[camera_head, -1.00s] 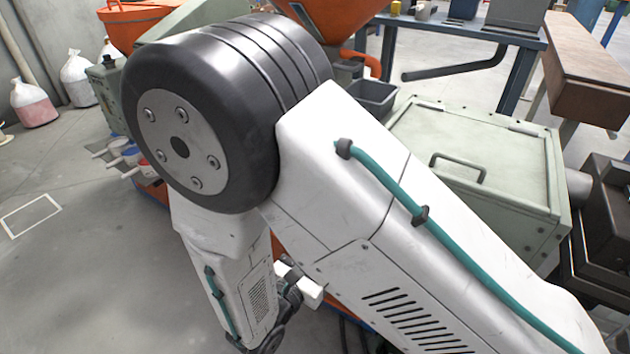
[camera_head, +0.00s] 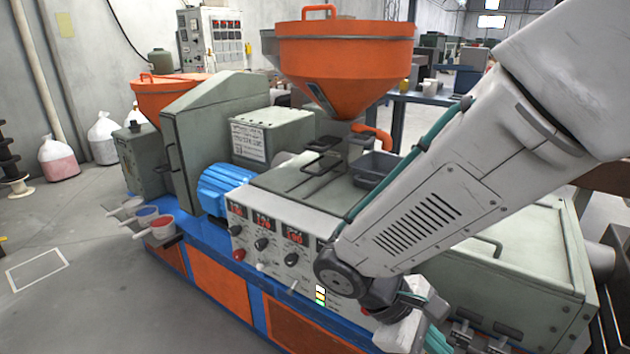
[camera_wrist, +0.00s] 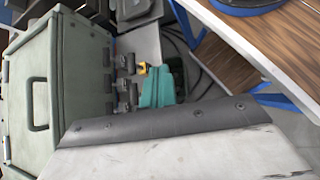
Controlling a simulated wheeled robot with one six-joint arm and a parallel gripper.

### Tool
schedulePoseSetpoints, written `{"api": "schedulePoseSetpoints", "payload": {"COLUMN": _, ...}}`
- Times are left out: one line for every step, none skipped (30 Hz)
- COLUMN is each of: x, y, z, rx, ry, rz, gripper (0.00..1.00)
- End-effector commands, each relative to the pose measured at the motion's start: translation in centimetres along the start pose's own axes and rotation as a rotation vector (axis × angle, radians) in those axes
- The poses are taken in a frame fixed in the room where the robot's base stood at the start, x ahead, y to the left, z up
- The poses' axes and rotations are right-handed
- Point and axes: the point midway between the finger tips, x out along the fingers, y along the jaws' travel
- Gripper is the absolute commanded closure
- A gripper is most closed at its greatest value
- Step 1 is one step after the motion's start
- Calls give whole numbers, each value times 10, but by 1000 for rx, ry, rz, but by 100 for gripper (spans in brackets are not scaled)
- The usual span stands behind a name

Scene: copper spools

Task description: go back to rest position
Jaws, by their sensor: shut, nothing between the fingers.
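My gripper (camera_head: 436,338) is at the lower edge of the head view, to the right of the machine's control panel and in front of the pale green box. Its teal fingers also show in the wrist view (camera_wrist: 158,88), past the dark edge of my white hand. They are together with nothing between them. My arm reaches down from the upper right of the head view and bends at the dark wrist joint. The fingertips are partly cut off in the head view.
An orange and blue machine with a control panel (camera_head: 275,240) and an orange hopper (camera_head: 345,60) stands close behind my wrist. The pale green box (camera_head: 530,265) is to the right. Small cups (camera_head: 162,227) stick out left. A wooden tabletop (camera_wrist: 285,40) shows upper right.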

Motion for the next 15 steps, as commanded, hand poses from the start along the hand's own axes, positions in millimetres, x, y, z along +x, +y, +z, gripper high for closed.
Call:
{"api": "schedulePoseSetpoints", "payload": {"x": -3, "y": 2, "z": 14, "rx": 72, "ry": 54, "rz": -70, "gripper": 100}}
{"api": "schedulePoseSetpoints", "payload": {"x": -4, "y": 2, "z": 20, "rx": 110, "ry": 83, "rz": -110, "gripper": 100}}
{"api": "schedulePoseSetpoints", "payload": {"x": -6, "y": 2, "z": 29, "rx": 161, "ry": 121, "rz": -160, "gripper": 100}}
{"api": "schedulePoseSetpoints", "payload": {"x": -7, "y": 2, "z": 35, "rx": 199, "ry": 151, "rz": -197, "gripper": 100}}
{"api": "schedulePoseSetpoints", "payload": {"x": -9, "y": 2, "z": 41, "rx": 238, "ry": 181, "rz": -233, "gripper": 100}}
{"api": "schedulePoseSetpoints", "payload": {"x": -12, "y": 2, "z": 49, "rx": 288, "ry": 221, "rz": -278, "gripper": 100}}
{"api": "schedulePoseSetpoints", "payload": {"x": -13, "y": 2, "z": 55, "rx": 326, "ry": 250, "rz": -311, "gripper": 100}}
{"api": "schedulePoseSetpoints", "payload": {"x": -15, "y": 2, "z": 61, "rx": 364, "ry": 280, "rz": -341, "gripper": 100}}
{"api": "schedulePoseSetpoints", "payload": {"x": -18, "y": 3, "z": 68, "rx": 415, "ry": 322, "rz": -380, "gripper": 100}}
{"api": "schedulePoseSetpoints", "payload": {"x": -20, "y": 3, "z": 74, "rx": 453, "ry": 353, "rz": -407, "gripper": 100}}
{"api": "schedulePoseSetpoints", "payload": {"x": -21, "y": 4, "z": 80, "rx": 491, "ry": 383, "rz": -432, "gripper": 100}}
{"api": "schedulePoseSetpoints", "payload": {"x": -24, "y": 5, "z": 88, "rx": 541, "ry": 423, "rz": -464, "gripper": 100}}
{"api": "schedulePoseSetpoints", "payload": {"x": -25, "y": 5, "z": 94, "rx": 579, "ry": 453, "rz": -486, "gripper": 100}}
{"api": "schedulePoseSetpoints", "payload": {"x": -27, "y": 6, "z": 101, "rx": 615, "ry": 482, "rz": -504, "gripper": 100}}
{"api": "schedulePoseSetpoints", "payload": {"x": -28, "y": 7, "z": 109, "rx": 663, "ry": 519, "rz": -525, "gripper": 100}}
